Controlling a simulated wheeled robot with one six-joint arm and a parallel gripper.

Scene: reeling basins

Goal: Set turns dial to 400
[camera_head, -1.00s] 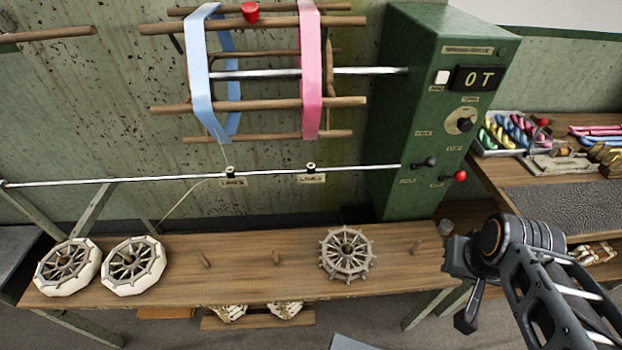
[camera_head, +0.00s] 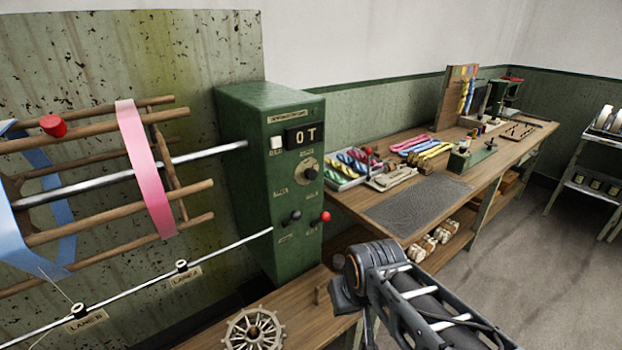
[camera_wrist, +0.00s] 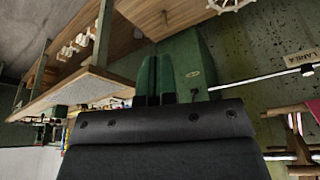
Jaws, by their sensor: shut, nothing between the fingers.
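The green control housing (camera_head: 270,185) stands left of centre in the head view. Its turns dial (camera_head: 308,170) is a pale disc with a black knob on the front face, below the display (camera_head: 304,136), which reads "0 T". The dial's printed numbers are too small to read. My gripper (camera_head: 342,298) is low in front of the housing, below and right of the dial and apart from it. In the wrist view my gripper (camera_wrist: 158,72) is shut and empty, with the housing (camera_wrist: 193,62) behind it; the dial does not show there.
A black-knobbed lever (camera_head: 291,217) and a red-knobbed lever (camera_head: 325,217) sit below the dial. A white button (camera_head: 277,143) is beside the display. The reel with pink skein (camera_head: 146,170) is left. A workbench (camera_head: 487,190) with a skein tray (camera_head: 350,168) stands right.

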